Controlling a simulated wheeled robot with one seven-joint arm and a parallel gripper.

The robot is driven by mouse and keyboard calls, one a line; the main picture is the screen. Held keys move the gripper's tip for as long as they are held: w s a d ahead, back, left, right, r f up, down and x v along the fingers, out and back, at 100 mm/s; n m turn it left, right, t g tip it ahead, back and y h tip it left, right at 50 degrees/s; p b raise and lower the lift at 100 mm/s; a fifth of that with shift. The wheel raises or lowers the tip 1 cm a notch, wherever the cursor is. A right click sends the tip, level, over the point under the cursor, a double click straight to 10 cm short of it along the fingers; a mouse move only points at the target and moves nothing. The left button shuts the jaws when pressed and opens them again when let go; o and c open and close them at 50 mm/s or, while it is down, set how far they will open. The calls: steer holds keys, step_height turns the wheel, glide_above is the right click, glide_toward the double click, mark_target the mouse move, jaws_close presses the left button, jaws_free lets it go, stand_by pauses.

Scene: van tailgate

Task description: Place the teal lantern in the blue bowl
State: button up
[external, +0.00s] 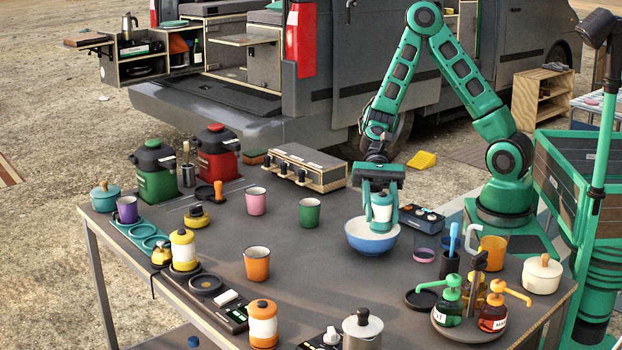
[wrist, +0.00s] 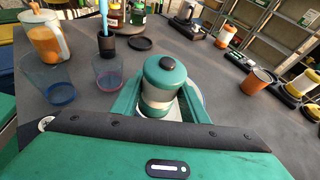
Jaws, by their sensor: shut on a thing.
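The teal lantern (external: 381,213) has a pale middle band and is held upright between the fingers of my gripper (external: 380,216). In the wrist view the lantern (wrist: 163,88) shows its teal lid with a black knob, and my gripper (wrist: 163,106) is shut on its sides. The blue bowl (external: 371,242), white inside, stands on the table directly below. The lantern's lower end is at or within the bowl's rim; I cannot tell whether it touches the bottom.
A pink-rimmed clear cup (external: 425,254) and a black holder (external: 449,264) stand right of the bowl. A dark box with knobs (external: 424,220) is just behind it. A green cup (external: 309,212) stands to the left. The table in front of the bowl is clear.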

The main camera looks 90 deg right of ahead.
steer(key=shift+f, duration=0.55)
steer(key=o, duration=1.1)
steer(key=shift+o, duration=0.2)
steer(key=shift+r, duration=0.25)
steer(key=v, duration=1.2)
steer(key=shift+r, duration=0.4)
steer(key=shift+s, duration=0.1)
